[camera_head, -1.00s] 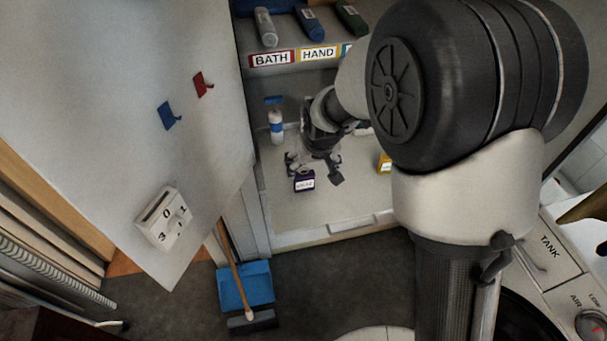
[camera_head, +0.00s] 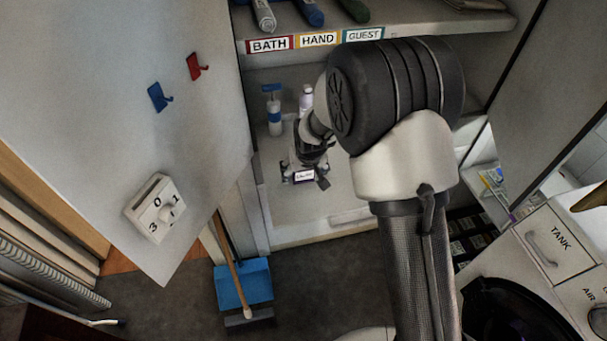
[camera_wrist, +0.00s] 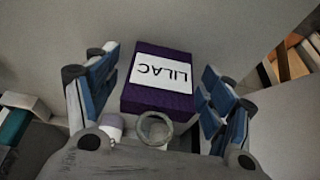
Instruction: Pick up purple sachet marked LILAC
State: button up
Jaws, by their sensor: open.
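The purple sachet marked LILAC (camera_wrist: 160,97) is a dark purple box-shaped packet with a white label, upside down in the wrist view. My arm hides part of the shelf behind.
A white bottle with a blue top (camera_head: 273,112) and a pale bottle (camera_head: 306,99) stand behind. An upper shelf (camera_head: 400,33) labelled BATH, HAND and GUEST holds rolled towels. The open door (camera_head: 120,110) is at the left. Clear shelf lies in front of the sachet.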

jog(key=shift+c, duration=0.6)
jog(key=c, duration=1)
jog(key=shift+r, duration=0.15)
